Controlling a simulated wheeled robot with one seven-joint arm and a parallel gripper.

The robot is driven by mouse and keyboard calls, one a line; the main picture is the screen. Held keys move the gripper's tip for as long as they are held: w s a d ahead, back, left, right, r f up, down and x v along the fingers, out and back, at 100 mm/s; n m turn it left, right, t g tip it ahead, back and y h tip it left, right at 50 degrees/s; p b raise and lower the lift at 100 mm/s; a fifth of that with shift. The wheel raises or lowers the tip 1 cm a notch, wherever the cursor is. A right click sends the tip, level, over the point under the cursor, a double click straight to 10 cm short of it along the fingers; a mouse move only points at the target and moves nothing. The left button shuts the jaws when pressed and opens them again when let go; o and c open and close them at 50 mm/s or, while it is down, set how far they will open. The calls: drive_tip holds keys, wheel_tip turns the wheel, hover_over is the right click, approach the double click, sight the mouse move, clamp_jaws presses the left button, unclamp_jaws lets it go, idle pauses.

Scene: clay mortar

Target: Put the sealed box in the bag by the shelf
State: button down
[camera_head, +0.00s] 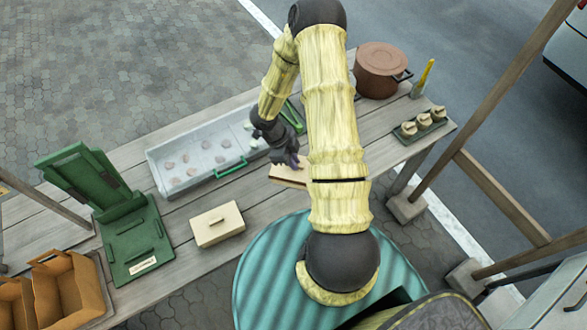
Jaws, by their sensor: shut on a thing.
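My gripper (290,160) is shut at a light tan box-like thing (287,175) near the middle of the table. My arm covers the right part of this thing, so its full shape and whether it is sealed cannot be told. A closed cream box (217,224) with a small dark bar on top sits on the table's front left, apart from my gripper. Brown bags (66,288) with open tops stand side by side at the lower left, cut off by the picture edge. No shelf can be made out with certainty.
A green hinged stand (138,245) is between the bags and the cream box. A pale tray (165,188) with several small pieces and green handles lies behind. A brown pot (381,69), a yellow-tipped bottle (423,78) and small jars (424,124) stand right. Wooden posts (497,110) rise at right.

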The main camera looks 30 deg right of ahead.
drive_tip(key=shift+r, duration=0.85)
drive_tip(key=shift+w, duration=0.1)
